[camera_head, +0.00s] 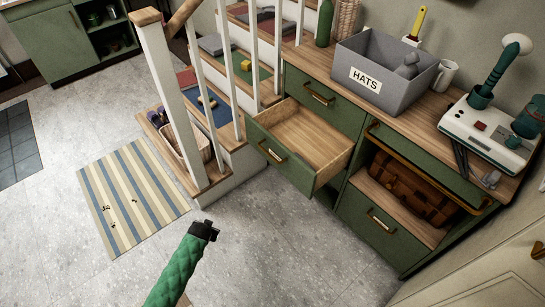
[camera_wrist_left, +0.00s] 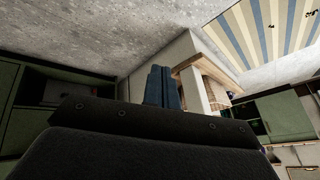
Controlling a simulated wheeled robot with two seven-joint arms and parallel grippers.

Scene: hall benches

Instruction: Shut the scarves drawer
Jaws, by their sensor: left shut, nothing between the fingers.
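A drawer (camera_head: 308,137) with a green front and brass handle stands pulled open from the green cabinet. Its wooden inside looks empty, and no scarves label is readable on it. My left gripper (camera_head: 206,230) is over the floor, in front of and to the left of the drawer, apart from it. In the left wrist view its fingers (camera_wrist_left: 163,86) appear together with nothing held. My right gripper is not in view.
A grey HATS box (camera_head: 384,72), a white mug (camera_head: 447,72) and a white device (camera_head: 488,128) stand on the cabinet top. A brown basket (camera_head: 408,185) sits in the open shelf. Stairs with a white post (camera_head: 172,95) rise left of the drawer. A striped mat (camera_head: 130,195) lies on the floor.

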